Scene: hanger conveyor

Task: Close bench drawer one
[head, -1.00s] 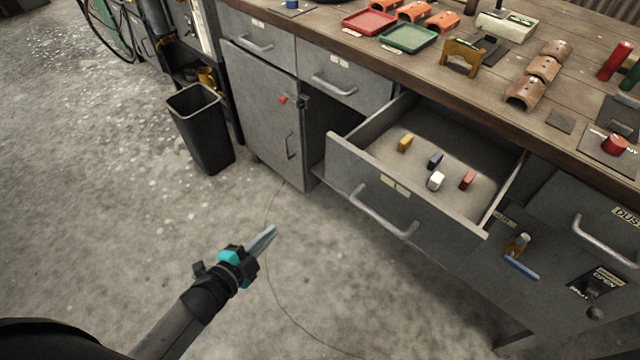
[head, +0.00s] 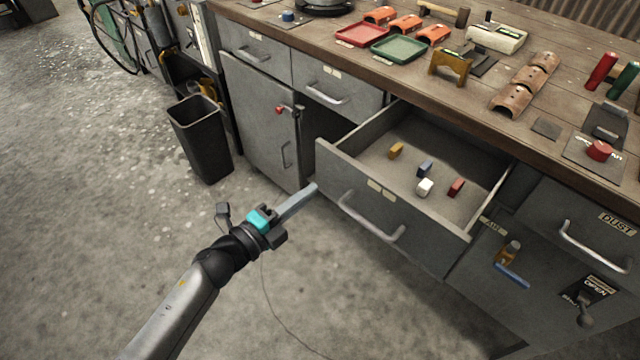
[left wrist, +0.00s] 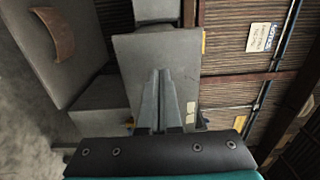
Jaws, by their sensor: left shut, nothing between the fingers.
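An open grey drawer (head: 390,208) sticks out from the bench, with a bar handle (head: 370,218) and two small labels on its front. Inside lie small blocks: yellow (head: 396,151), blue (head: 425,169), white (head: 425,187) and red (head: 456,187). My left gripper (head: 312,188) is shut and empty, its fingertips close to the left end of the drawer front; I cannot tell whether they touch. In the left wrist view, the shut fingers (left wrist: 160,85) point toward a grey panel. My right gripper is out of view.
A black bin (head: 200,138) stands on the floor. Trays, clay tiles and tools lie on the bench top (head: 460,95). The floor in front is clear.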

